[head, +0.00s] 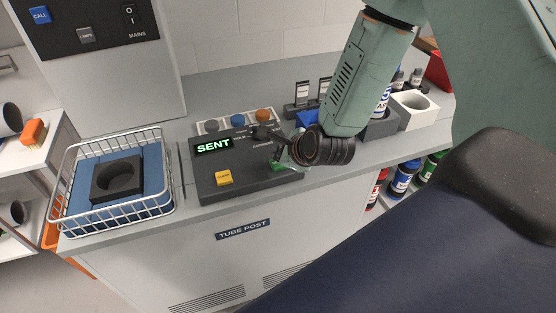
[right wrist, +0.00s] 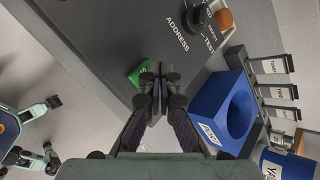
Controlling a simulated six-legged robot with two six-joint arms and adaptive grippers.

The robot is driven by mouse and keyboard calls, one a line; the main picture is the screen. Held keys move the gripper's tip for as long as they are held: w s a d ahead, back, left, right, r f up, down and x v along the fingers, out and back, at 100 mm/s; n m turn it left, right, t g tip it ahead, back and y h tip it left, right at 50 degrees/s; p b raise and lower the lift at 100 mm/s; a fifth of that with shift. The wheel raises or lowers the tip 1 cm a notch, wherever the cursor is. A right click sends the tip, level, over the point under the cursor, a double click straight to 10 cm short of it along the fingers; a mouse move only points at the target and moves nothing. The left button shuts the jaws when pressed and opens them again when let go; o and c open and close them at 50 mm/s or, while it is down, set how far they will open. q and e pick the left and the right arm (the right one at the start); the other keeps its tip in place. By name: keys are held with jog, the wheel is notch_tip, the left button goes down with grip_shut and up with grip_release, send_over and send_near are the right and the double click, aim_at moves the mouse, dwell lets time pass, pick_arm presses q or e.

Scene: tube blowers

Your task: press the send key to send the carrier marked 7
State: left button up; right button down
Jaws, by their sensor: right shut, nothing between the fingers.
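The dark console (head: 245,180) on the counter has a lit display (head: 213,145) reading SENT in green. The green send key (head: 278,167) is at its right end, partly hidden by my right gripper (head: 284,158). In the right wrist view the green key (right wrist: 138,73) is just left of my right fingertips (right wrist: 158,76). The fingers are together and empty, at or just above the key; I cannot tell whether they touch it. My left gripper (right wrist: 53,133) shows at the left edge of the right wrist view, fingers apart, empty. No carrier marked 7 is readable.
A yellow key (head: 224,177) and an address knob (right wrist: 197,18) are on the console. A wire basket (head: 70,205) with a black holder (head: 118,178) stands left. A blue holder (right wrist: 205,100) is close to the right gripper. A white holder (head: 415,108) stands further right.

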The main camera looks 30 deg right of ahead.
jog(key=shift+s+r, duration=0.1)
jog(key=shift+r, duration=0.25)
jog(key=shift+r+p, duration=1.95)
jog(key=shift+r, duration=0.6)
jog(key=shift+f, duration=0.1)
